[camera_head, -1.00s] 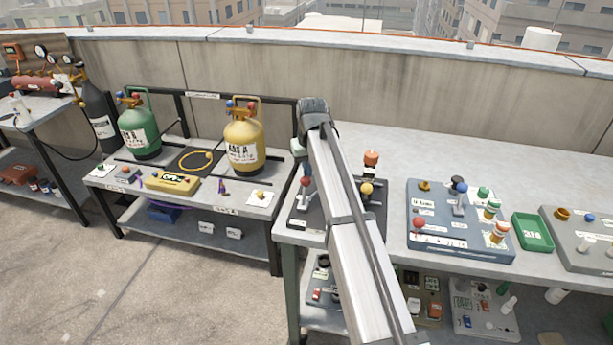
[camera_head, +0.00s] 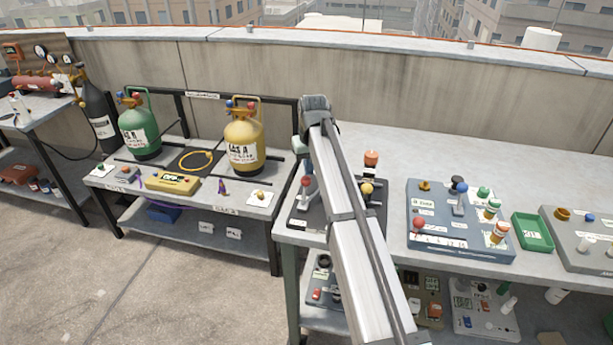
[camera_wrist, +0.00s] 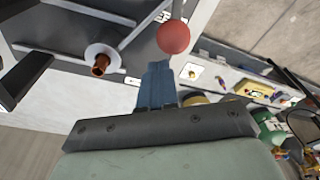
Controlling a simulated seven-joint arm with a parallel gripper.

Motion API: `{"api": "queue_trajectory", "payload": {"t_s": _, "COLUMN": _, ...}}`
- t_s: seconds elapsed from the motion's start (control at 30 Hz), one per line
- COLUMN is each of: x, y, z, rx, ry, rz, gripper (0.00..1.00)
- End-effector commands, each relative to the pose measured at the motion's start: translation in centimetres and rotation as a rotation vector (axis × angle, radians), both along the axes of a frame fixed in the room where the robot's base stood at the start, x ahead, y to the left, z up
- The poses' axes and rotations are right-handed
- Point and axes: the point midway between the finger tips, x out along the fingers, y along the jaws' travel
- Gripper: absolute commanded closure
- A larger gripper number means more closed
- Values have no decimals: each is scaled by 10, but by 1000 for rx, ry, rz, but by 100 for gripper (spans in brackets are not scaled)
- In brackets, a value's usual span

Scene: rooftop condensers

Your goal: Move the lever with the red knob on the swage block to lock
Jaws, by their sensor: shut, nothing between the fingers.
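A lever with a red knob (camera_head: 306,182) stands on a dark panel (camera_head: 298,222) at the left end of the right-hand bench; I take this panel as the swage block, but its label is not readable. In the wrist view the red knob (camera_wrist: 173,37) is just beyond the tips of my gripper (camera_wrist: 158,68), slightly to the right. The blue fingers are together and empty; whether they touch the knob or its stem I cannot tell. In the head view my arm hides the gripper and the middle of the panel.
A blue-grey panel (camera_head: 440,240) with another red knob (camera_head: 419,223) and a green tray (camera_head: 532,232) lie further right. The back of the bench is clear.

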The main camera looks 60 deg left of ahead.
Motion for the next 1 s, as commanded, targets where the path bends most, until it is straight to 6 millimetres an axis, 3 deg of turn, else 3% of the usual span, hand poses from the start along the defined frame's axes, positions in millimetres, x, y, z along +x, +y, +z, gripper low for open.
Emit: {"api": "queue_trajectory", "payload": {"t_s": 1.0, "x": 0, "y": 1, "z": 65, "rx": 2, "ry": -1, "rz": 0, "gripper": 100}}
